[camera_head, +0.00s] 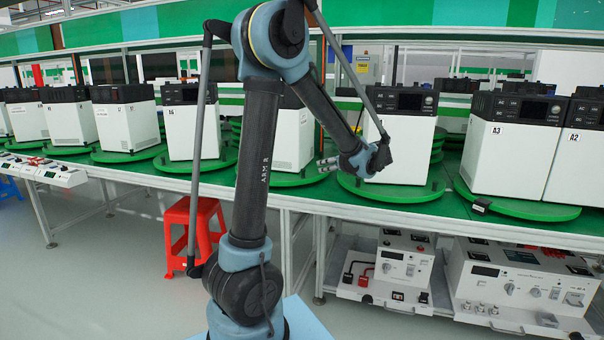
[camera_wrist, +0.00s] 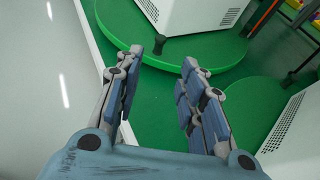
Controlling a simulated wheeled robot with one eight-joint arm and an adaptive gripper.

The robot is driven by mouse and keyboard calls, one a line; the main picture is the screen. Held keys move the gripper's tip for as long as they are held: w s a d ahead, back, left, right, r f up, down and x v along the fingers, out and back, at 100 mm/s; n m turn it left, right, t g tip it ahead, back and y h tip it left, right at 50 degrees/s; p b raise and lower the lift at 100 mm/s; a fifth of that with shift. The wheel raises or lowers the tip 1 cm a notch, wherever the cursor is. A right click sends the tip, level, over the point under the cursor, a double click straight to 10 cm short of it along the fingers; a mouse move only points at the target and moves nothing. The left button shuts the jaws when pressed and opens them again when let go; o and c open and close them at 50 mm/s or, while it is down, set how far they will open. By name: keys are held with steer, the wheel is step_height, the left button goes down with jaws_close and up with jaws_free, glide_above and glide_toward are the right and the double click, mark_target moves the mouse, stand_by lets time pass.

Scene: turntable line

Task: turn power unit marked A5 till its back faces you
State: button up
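No label reading A5 shows in either view. A white power unit with a dark top (camera_head: 292,138) stands on a green turntable (camera_head: 283,180), partly hidden behind my arm; its label is not visible. In the wrist view my gripper (camera_wrist: 162,60) is open and empty. Ahead of its fingertips is the rim of a green turntable (camera_wrist: 120,28) with a dark tab on it (camera_wrist: 160,44), and a white vented unit (camera_wrist: 190,14) stands on it.
Units marked A3 (camera_head: 500,160) and A2 (camera_head: 577,170) stand farther right. More units stand left. A red stool (camera_head: 190,228) is on the floor; equipment (camera_head: 390,262) sits below.

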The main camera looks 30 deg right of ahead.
mark_target(303, 170)
steer(key=x, duration=1.7)
steer(key=shift+w, duration=0.15)
steer(key=shift+c, duration=0.5)
jaws_close()
